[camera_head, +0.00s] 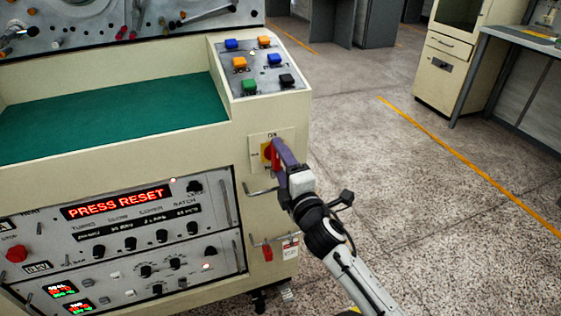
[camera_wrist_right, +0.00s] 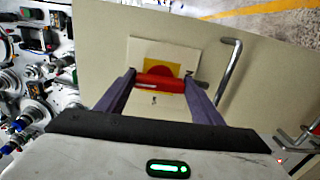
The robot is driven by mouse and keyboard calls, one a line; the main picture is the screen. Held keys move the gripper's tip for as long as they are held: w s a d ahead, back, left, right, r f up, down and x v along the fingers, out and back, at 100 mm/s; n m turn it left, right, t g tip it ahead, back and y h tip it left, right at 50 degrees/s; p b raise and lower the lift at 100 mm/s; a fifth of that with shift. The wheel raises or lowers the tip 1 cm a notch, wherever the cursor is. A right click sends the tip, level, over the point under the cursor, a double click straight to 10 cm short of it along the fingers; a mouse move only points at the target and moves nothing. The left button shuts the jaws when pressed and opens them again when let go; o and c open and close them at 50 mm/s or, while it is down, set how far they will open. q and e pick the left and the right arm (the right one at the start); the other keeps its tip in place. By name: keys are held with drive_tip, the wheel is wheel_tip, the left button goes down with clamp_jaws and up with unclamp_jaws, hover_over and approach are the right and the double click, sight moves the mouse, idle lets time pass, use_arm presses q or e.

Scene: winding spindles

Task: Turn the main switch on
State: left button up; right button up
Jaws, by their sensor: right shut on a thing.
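The main switch (camera_head: 267,153) is a red rotary handle on a yellow and cream plate, on the cream side of the machine. In the right wrist view the red handle (camera_wrist_right: 161,82) lies across the picture, with part of a red disc on yellow behind it. My right gripper (camera_head: 277,152) is at the switch. In the right wrist view its two purple fingers (camera_wrist_right: 161,84) are shut on the red handle's ends, one on each side. In the head view the gripper hides part of the switch. My left gripper is not in view.
A metal bar handle (camera_wrist_right: 230,72) stands out from the panel right of the switch in the wrist view. A red tag lock (camera_head: 267,252) hangs below. The display (camera_head: 116,203) reads PRESS RESET. Colored buttons (camera_head: 260,62) sit on top. The floor at right is open.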

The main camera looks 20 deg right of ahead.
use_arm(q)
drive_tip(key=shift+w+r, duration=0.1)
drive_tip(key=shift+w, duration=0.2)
use_arm(e)
drive_tip(key=shift+f+m, duration=0.1)
drive_tip(key=shift+m, duration=0.2)
drive_tip(key=o, duration=1)
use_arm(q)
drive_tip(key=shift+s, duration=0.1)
use_arm(e)
drive_tip(key=shift+o, duration=0.2)
drive_tip(key=shift+s, duration=0.1)
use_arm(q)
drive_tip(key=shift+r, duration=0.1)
use_arm(e)
drive_tip(key=s, duration=1)
drive_tip(key=shift+d, duration=0.15)
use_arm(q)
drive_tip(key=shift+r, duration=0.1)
